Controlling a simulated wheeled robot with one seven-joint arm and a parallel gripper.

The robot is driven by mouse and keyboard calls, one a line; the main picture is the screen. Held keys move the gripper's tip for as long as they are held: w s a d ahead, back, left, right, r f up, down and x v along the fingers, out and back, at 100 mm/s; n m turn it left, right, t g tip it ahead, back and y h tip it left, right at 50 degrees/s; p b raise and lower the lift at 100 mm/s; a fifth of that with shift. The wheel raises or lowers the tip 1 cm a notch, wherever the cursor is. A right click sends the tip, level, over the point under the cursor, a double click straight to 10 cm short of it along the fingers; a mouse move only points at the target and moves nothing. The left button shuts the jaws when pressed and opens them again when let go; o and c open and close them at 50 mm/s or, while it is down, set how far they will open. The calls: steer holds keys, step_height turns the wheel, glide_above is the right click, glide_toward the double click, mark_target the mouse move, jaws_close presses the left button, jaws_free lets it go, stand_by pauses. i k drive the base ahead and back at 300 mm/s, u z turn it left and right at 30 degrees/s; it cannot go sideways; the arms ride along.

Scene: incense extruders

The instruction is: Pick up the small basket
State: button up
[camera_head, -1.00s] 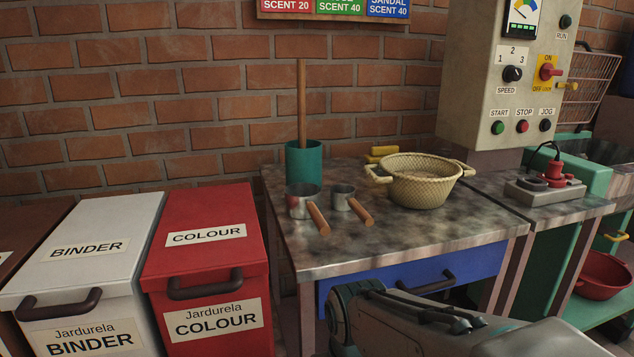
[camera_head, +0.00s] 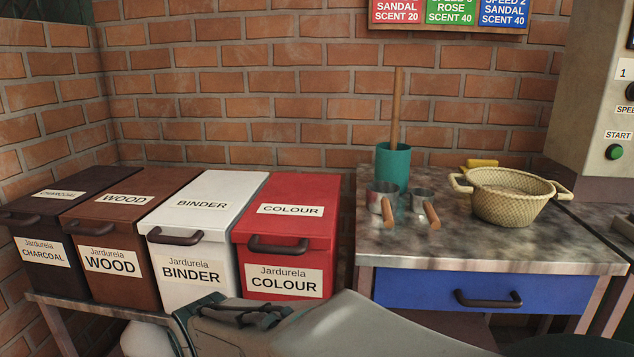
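The small basket (camera_head: 500,207) is a cream woven bowl shape with a handle on each side. It stands upright on the right part of the mottled metal-edged table (camera_head: 450,245). Nothing touches it from my side. My gripper is not in view; only part of my arm shows at the bottom, below and left of the basket.
A teal cup (camera_head: 393,167) with a wooden stick and two metal scoops with wooden handles (camera_head: 432,214) stand left of the basket. A yellow object (camera_head: 481,163) lies behind it. A control cabinet (camera_head: 590,100) stands at right. Lidded bins, including a red one (camera_head: 288,230), line the left.

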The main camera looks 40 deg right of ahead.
mark_target(501, 196)
steer(key=u, duration=0.8)
steer(key=k, duration=1.2)
steer(key=z, duration=1.55)
